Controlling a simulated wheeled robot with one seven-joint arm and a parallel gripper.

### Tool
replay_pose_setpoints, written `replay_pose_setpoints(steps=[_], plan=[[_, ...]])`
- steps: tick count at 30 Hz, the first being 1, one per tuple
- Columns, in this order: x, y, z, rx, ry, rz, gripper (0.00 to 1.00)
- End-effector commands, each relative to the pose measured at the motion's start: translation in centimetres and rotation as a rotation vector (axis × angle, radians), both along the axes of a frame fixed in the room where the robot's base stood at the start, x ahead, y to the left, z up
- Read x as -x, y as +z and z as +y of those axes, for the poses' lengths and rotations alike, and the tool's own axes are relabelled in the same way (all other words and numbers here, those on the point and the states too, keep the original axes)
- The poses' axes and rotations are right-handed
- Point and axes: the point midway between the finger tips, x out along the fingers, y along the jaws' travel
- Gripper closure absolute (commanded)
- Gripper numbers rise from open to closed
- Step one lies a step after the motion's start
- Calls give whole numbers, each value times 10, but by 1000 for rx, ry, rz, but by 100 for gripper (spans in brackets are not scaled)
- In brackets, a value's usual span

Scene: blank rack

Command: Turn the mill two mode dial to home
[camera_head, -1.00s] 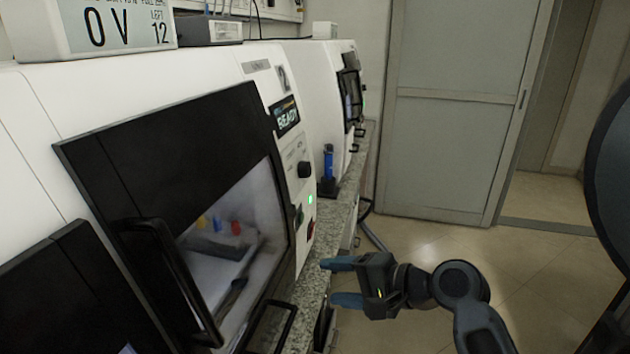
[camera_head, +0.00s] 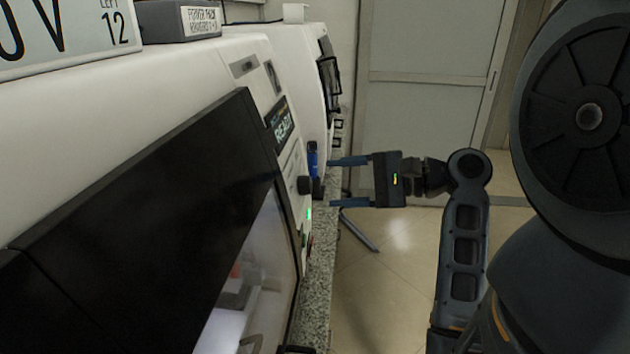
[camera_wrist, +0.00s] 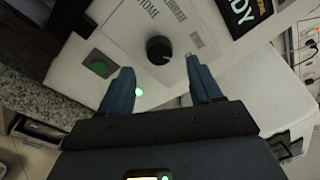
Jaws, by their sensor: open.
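The mode dial is a round black knob (camera_head: 304,185) on the front panel of the white mill (camera_head: 150,110), beside the READY screen (camera_head: 281,124). In the wrist view the knob (camera_wrist: 159,49) stands on a light label plate (camera_wrist: 155,25) with the word HOME and other lettering, turned in the picture. My gripper (camera_head: 332,182) is open, its two blue fingers pointing at the panel. In the wrist view the fingertips (camera_wrist: 158,64) lie on either side of the knob's line, short of it and apart from it. Which mode the knob points to cannot be read.
A blue bottle-like object (camera_head: 313,160) stands behind the knob. A granite counter (camera_head: 320,265) runs below the panel.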

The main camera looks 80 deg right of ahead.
Motion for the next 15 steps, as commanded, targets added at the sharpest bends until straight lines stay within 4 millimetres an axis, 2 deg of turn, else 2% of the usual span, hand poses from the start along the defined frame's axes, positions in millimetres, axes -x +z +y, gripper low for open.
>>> replay_pose_setpoints(steps=[7, 15], plan=[[-35, -7, 0, -1, 1, 0, 36], [-46, -10, -1, 0, -1, 0, 36]])
